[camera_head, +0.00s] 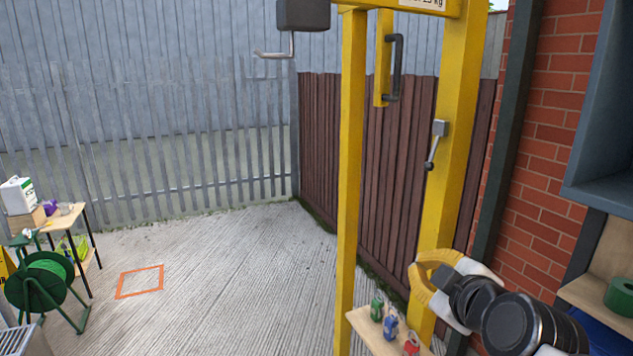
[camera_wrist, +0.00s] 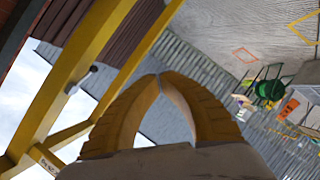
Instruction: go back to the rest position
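My gripper (camera_head: 416,268) is at the lower right of the head view, in front of the yellow frame's right post. Its yellow fingers point left. In the wrist view, the two ribbed fingers (camera_wrist: 160,77) curve together and meet at their tips. Nothing is held between them. My dark arm links run from the gripper toward the lower right.
The yellow frame (camera_head: 350,180) has a lever (camera_head: 435,145) and a black handle (camera_head: 394,68). A brick wall (camera_head: 545,130) is at right. The concrete floor (camera_head: 230,270) is open at left.

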